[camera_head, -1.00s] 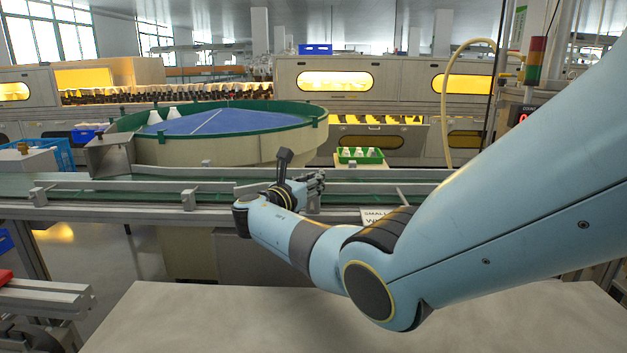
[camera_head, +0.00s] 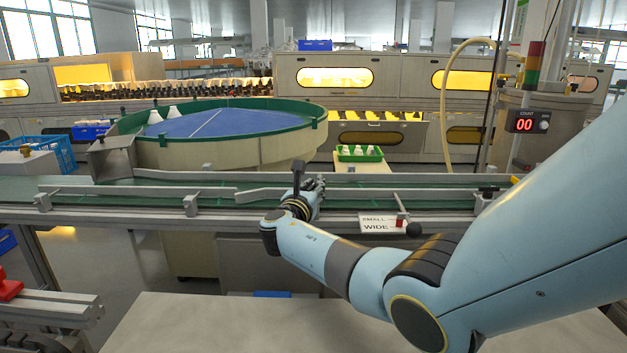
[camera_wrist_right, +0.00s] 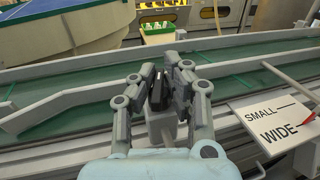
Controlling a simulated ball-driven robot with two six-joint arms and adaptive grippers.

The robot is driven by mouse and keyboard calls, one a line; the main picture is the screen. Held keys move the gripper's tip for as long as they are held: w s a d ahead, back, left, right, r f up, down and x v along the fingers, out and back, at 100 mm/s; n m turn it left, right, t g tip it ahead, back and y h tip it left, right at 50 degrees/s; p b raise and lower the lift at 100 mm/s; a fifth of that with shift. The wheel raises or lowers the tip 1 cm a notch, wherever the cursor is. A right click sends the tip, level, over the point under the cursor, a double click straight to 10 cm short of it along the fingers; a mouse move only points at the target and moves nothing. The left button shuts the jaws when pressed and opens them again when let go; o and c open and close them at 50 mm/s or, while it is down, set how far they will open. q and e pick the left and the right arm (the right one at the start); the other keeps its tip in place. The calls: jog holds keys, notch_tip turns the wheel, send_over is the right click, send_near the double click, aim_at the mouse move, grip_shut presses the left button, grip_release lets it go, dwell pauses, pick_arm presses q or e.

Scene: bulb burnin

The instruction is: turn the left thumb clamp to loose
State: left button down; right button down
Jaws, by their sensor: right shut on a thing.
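My right gripper (camera_wrist_right: 158,92) is shut on a small black thumb clamp, taken as the left one (camera_wrist_right: 155,95), which stands on a grey block at the near conveyor rail. In the head view the right gripper (camera_head: 319,188) is at the middle of the conveyor, and my own wrist hides most of the clamp. Which way the clamp is turned cannot be told. Another clamp with a black top (camera_head: 488,191) is on the rail farther right, apart from the gripper. My left gripper is in neither view.
A guide rail (camera_head: 100,190) runs along the green conveyor. A SMALL/WIDE sign (camera_head: 376,226) with a red pointer and black-knobbed lever (camera_head: 413,230) is right of the gripper. A round blue-topped table (camera_head: 230,122) and green crate (camera_head: 358,154) stand behind. The front table (camera_head: 220,320) is clear.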

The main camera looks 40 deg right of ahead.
jog(key=shift+w+a+r+n+t+y+p, duration=0.1)
jog(key=shift+n+t+y+p, duration=0.35)
jog(key=shift+n+t+y, duration=1.05)
jog(key=shift+t, duration=0.3)
jog(key=c, duration=1.1)
grip_release()
jog(key=shift+a, duration=0.1)
jog(key=shift+c, duration=0.2)
notch_tip(320, 180, up, 10)
jog(key=shift+f, duration=0.1)
